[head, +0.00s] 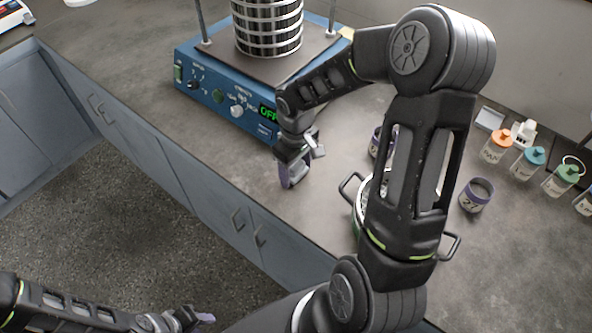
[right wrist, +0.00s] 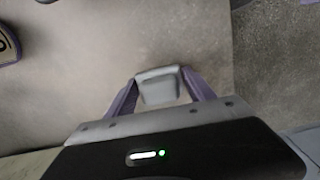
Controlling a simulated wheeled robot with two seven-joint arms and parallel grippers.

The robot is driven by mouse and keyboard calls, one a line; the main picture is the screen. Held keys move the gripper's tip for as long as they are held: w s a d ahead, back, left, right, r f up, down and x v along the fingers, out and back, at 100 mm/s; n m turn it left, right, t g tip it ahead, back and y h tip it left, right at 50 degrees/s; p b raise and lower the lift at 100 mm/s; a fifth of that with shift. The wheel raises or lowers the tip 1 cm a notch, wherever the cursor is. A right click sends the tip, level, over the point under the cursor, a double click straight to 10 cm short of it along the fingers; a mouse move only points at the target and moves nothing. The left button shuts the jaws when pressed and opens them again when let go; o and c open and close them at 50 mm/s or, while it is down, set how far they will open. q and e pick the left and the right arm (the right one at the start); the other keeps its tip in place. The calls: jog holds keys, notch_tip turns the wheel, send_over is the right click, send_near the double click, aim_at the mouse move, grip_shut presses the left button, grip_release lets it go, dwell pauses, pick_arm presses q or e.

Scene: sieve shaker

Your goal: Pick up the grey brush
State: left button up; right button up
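The grey brush shows as a pale grey block (right wrist: 158,88) between the purple fingers of my right gripper (right wrist: 160,84) in the right wrist view. Both fingertips meet its sides. The rest of the brush is hidden. In the head view my right gripper (head: 293,172) points down over the counter, just in front of the blue shaker; a bit of grey shows between its fingers. I cannot tell whether the brush touches the counter. My left gripper (head: 197,318) is at the bottom left, low in front of the cabinets; its opening cannot be made out.
The blue sieve shaker (head: 222,103) with a sieve stack (head: 268,28) stands behind, its display reading OFF. A pot with handles (head: 352,187) is partly behind my right arm. A purple-banded cup (head: 477,195) and several colour-capped bottles (head: 528,160) stand right. Counter front right is clear.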

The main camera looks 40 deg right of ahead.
aim_at(296, 164)
jog(key=c, duration=1)
jog(key=shift+r, duration=0.1)
notch_tip(296, 164, up, 10)
jog(key=shift+f+b, duration=0.1)
jog(key=shift+b, duration=0.35)
jog(key=o, duration=0.8)
jog(key=c, duration=0.6)
jog(key=w+a, duration=0.3)
jog(key=a, duration=0.1)
jog(key=w+a+m, duration=0.1)
jog(key=w+a, duration=0.3)
jog(key=w+a+m, duration=0.1)
jog(key=w+a, duration=0.2)
jog(key=a, duration=0.1)
jog(key=shift+w+a+f, duration=0.1)
jog(key=shift+w+f, duration=0.15)
